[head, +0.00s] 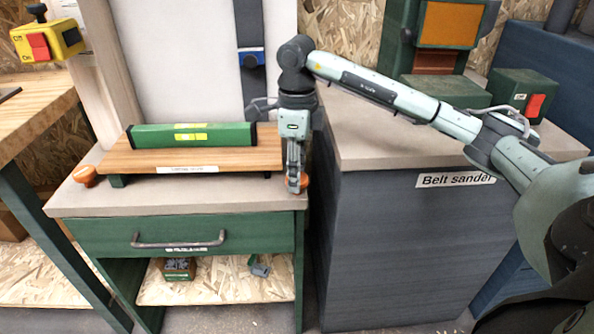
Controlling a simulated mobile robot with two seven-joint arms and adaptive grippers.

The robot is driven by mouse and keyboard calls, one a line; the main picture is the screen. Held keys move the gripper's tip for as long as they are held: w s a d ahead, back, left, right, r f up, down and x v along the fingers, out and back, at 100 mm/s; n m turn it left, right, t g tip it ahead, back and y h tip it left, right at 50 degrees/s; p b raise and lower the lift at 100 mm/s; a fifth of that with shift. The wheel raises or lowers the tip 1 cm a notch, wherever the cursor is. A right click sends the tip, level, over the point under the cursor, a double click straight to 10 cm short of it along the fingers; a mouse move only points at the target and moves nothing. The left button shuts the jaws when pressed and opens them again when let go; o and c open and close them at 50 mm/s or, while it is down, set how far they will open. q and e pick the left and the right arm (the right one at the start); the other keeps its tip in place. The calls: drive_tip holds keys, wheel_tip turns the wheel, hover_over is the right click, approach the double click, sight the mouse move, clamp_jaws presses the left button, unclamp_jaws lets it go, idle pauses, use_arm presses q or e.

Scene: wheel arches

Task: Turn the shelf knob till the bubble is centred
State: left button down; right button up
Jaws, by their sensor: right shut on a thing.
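A green spirit level (192,135) lies along a wooden shelf board (116,160) on top of the green-drawer cabinet. Its bright yellow-green vial shows on the top and front, but the bubble is too small to place. An orange knob (86,175) sits at the left end of the shelf. A second orange knob (303,181) is at the right end, mostly covered by my right gripper (295,182). My right gripper points down and is shut on this right knob. My left gripper is not in view.
The belt sander bench (400,140) stands close on the right, with a green machine (440,40) and a switch box (523,93). A yellow switch box (46,40) and a wooden bench (45,115) are at the left. The cabinet drawer (180,234) is shut.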

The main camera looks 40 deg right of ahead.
drive_tip(key=m, duration=0.4)
drive_tip(key=shift+m, duration=1.7)
drive_tip(key=o, duration=1.2)
drive_tip(key=shift+c, duration=0.2)
wheel_tip(320, 180, up, 12)
